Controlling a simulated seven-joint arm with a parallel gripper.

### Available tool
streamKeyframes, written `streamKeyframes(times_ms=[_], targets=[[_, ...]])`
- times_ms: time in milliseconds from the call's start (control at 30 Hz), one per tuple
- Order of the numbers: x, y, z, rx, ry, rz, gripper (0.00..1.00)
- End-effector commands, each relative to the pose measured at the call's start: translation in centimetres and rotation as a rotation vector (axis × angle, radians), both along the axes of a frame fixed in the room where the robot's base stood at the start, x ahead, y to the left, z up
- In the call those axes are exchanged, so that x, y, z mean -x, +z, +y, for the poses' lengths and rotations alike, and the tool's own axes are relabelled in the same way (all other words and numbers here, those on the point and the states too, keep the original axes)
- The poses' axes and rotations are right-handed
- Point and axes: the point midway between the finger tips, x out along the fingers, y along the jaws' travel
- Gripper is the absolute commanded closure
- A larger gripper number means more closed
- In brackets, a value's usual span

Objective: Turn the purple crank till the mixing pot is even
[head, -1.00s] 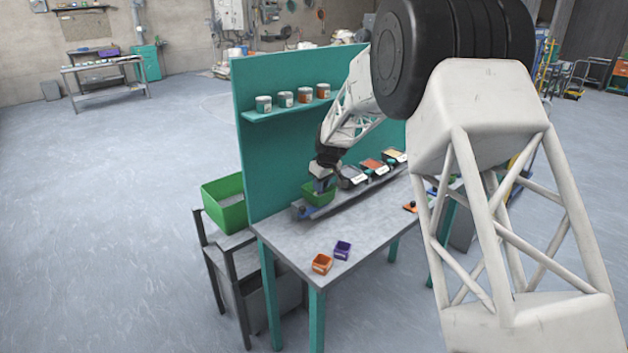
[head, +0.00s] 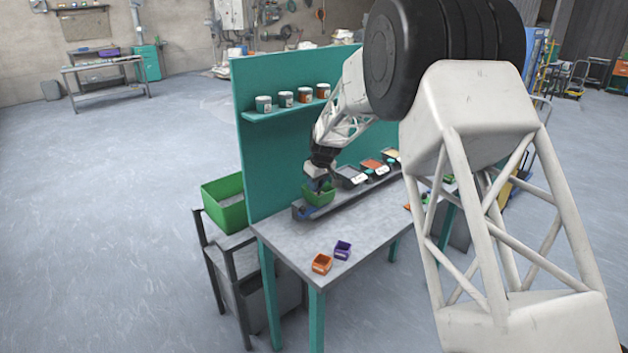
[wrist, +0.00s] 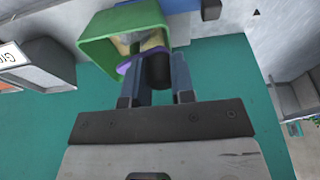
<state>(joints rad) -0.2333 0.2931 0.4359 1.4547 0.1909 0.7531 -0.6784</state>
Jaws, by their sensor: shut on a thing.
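A green mixing pot (head: 318,197) sits at the near left end of the raised strip on the bench, and it also shows in the wrist view (wrist: 96,46). Its inside shows grey and yellowish areas in the wrist view. A purple crank (wrist: 126,68) shows beside the pot's rim, partly hidden by my fingers. My gripper (wrist: 158,75) is shut on a dark grip at the crank, between its two fingers. In the head view my gripper (head: 318,183) is over the pot and covers the crank.
Labelled trays (head: 350,176) stand in a row right of the pot. An orange bin (head: 321,264) and a purple bin (head: 343,250) sit at the bench front. Several jars stand on the shelf (head: 290,109) of the teal back panel (head: 262,160). A green crate (head: 226,212) is at left.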

Motion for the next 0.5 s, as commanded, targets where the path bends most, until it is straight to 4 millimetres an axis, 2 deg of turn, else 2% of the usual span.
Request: streamKeyframes(times_ms=[500], targets=[[-0.8,0.1,1.3,0.0,-0.001,-0.003,1.0]])
